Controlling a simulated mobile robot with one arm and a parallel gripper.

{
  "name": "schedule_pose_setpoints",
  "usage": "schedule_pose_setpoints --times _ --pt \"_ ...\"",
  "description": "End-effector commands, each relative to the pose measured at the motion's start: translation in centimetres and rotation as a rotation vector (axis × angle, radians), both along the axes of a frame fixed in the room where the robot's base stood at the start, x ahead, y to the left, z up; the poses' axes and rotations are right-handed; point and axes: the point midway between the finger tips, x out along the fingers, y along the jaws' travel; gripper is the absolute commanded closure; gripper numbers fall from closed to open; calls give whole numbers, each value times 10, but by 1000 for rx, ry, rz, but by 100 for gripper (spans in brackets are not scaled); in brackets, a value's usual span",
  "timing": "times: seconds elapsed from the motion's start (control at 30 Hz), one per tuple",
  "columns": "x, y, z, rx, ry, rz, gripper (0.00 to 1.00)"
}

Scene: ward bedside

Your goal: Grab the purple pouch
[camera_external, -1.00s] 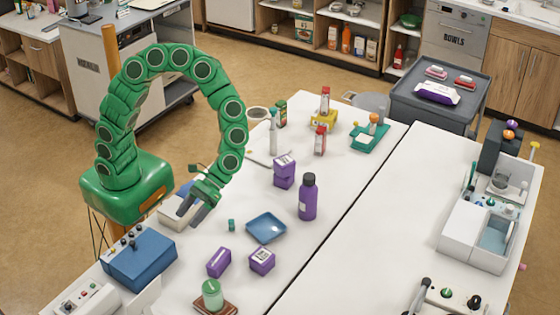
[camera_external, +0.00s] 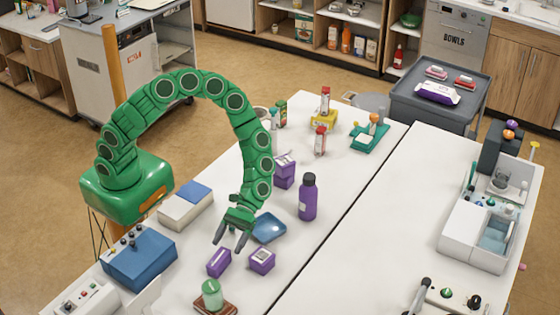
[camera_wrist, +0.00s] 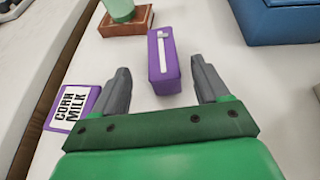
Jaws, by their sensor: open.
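The purple pouch (camera_external: 219,262), a small block-like pack, lies on the white table. In the wrist view it shows a white straw-like strip on its top (camera_wrist: 163,55). My gripper (camera_external: 230,246) is open and empty, just behind and above the pouch in the external view. In the wrist view the pouch lies ahead of my gripper (camera_wrist: 160,78), its near end between the two fingers in the picture. No contact shows; the exact height gap cannot be told.
A purple corn milk box (camera_external: 262,261) sits close beside the pouch, also in the wrist view (camera_wrist: 75,112). A green candle on a brown base (camera_external: 212,295) stands in front. A blue tray (camera_external: 268,228), a purple bottle (camera_external: 308,198) and a blue box (camera_external: 140,259) are nearby.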

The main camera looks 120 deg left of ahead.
Motion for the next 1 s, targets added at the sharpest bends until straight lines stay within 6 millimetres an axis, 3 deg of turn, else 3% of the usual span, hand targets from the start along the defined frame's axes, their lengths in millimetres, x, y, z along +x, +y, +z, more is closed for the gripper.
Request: schedule_pose_setpoints --times 0.6,0.9,1.0 --pt "2 -51 -32 -1 2 -3 26" --pt "2 -56 -34 -1 1 -2 26" --pt "3 -56 -34 -1 1 -2 38"
